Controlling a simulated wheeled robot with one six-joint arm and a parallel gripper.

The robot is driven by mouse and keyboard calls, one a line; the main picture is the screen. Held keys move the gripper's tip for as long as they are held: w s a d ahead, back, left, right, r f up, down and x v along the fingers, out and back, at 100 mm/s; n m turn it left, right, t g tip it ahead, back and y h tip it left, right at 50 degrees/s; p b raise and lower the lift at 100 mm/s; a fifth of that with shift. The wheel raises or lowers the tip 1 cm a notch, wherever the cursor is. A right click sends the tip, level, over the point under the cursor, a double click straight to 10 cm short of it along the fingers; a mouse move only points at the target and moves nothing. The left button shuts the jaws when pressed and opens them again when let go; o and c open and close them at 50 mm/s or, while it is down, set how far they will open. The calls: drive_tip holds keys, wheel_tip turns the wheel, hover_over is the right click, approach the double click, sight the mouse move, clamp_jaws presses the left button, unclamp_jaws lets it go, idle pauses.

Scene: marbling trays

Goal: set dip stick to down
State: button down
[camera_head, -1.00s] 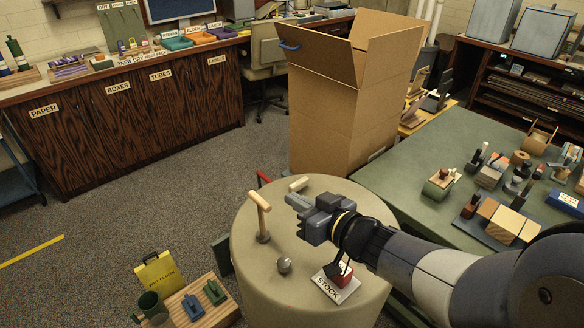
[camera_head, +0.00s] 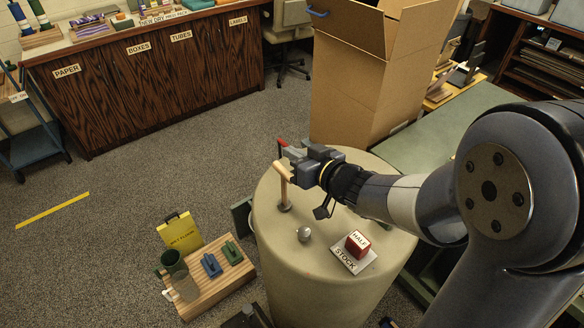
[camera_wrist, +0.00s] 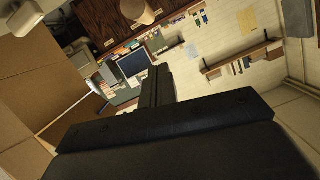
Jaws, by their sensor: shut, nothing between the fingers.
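The round beige drum (camera_head: 330,280) stands in the middle of the head view. A wooden T-handled stick (camera_head: 285,190), which looks like the dip stick, stands upright from a dark collar near the drum's left edge. My gripper (camera_head: 286,155) is shut and empty at the stick's top, close by the crossbar; I cannot tell whether they touch. In the wrist view my dark fingers (camera_wrist: 155,88) are together, and a tan rounded piece (camera_wrist: 137,11), probably the handle, shows at the top edge. A red tip (camera_head: 282,143) shows just behind the gripper.
On the drum are a round metal knob (camera_head: 304,233) and a red HALF block (camera_head: 358,243) on a STOCK plate (camera_head: 353,257). A tall cardboard box (camera_head: 365,85) stands behind. A wooden board (camera_head: 215,280) with small items lies at lower left. The floor at left is open.

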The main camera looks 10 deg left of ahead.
drive_tip(key=shift+s+a+f, duration=0.1)
drive_tip(key=shift+s+f, duration=0.1)
drive_tip(key=shift+f, duration=0.8)
drive_tip(key=shift+s+a+f, duration=0.1)
drive_tip(key=shift+s+f, duration=0.05)
drive_tip(key=shift+f, duration=0.8)
drive_tip(key=shift+b, duration=0.3)
wheel_tip(320, 180, down, 10)
drive_tip(key=b, duration=0.9)
drive_tip(key=shift+f, duration=0.1)
drive_tip(key=shift+s, duration=0.1)
